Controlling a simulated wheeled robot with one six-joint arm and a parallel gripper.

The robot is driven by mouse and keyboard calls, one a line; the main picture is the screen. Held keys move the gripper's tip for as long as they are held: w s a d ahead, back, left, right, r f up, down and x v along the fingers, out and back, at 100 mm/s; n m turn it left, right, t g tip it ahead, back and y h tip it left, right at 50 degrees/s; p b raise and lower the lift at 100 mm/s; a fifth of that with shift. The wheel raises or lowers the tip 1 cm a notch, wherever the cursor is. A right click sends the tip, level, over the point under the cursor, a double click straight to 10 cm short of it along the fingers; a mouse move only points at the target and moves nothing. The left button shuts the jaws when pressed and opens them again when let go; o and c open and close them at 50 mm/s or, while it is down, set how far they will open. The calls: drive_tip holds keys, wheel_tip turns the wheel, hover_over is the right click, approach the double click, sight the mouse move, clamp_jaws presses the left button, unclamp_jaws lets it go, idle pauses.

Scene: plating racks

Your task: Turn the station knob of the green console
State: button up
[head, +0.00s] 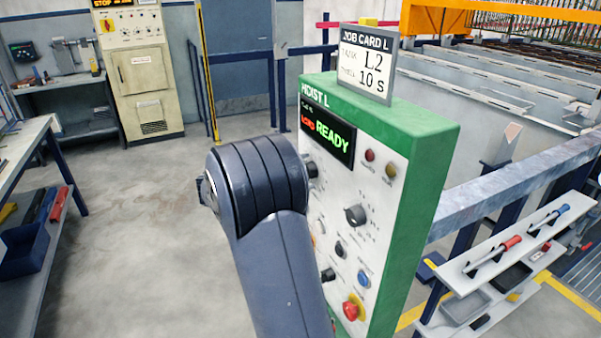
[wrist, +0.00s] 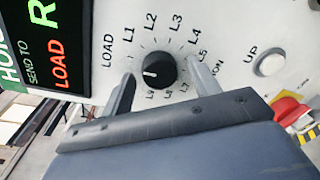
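The green console (head: 430,150), marked HOIST L, stands in the middle of the head view. Its display (head: 328,133) reads LOAD in red and READY in green. A job card (head: 367,63) on top shows L2 and 10 S. In the wrist view the black station knob (wrist: 160,70) sits in a ring of labels from LOAD through L1, L2 and on. Its white mark is on the picture-left side, roughly on the LOAD side. My gripper (wrist: 162,82) is open, one finger on each side of the knob, with visible gaps. My arm hides the gripper in the head view.
Another knob (head: 355,215), a blue button (head: 363,279) and a red mushroom button (head: 353,307) are on the same panel. A white UP button (wrist: 271,63) is near the right finger. A tool shelf (head: 510,255) stands right of the console.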

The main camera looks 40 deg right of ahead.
drive_tip(key=shift+a, duration=0.1)
drive_tip(key=b+v, duration=0.2)
drive_tip(key=v, duration=0.8)
drive_tip(key=shift+a+b, duration=0.3)
drive_tip(key=p+x, duration=0.2)
drive_tip(key=x, duration=0.8)
drive_tip(key=shift+d, duration=0.4)
